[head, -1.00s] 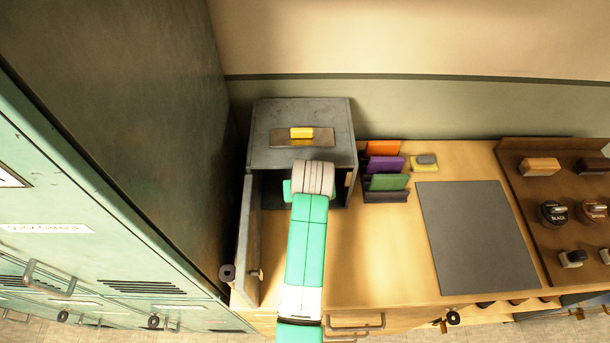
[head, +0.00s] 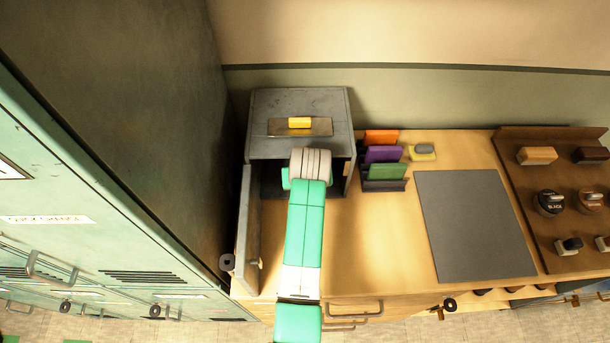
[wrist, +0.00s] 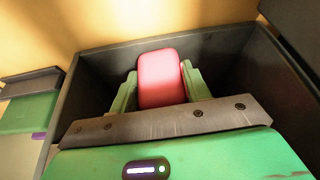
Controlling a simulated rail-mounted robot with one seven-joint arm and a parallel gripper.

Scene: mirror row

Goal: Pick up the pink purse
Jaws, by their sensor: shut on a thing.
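The pink purse (wrist: 161,78) shows in the wrist view as a rounded pink block inside the dark grey box. My gripper (wrist: 158,88) is shut on it, with one green finger on each side. In the head view my arm reaches into the open front of the grey metal box (head: 335,125) on the counter. There the purse and the fingertips are hidden by my arm and the box top. The box door (head: 247,225) stands open on the left.
A yellow block (head: 300,122) lies on the box top. Orange, purple and green upright pieces stand in a dark holder (head: 384,186) to the right. A grey mat (head: 475,225) lies beyond it. A tall cabinet (head: 140,130) stands close on the left.

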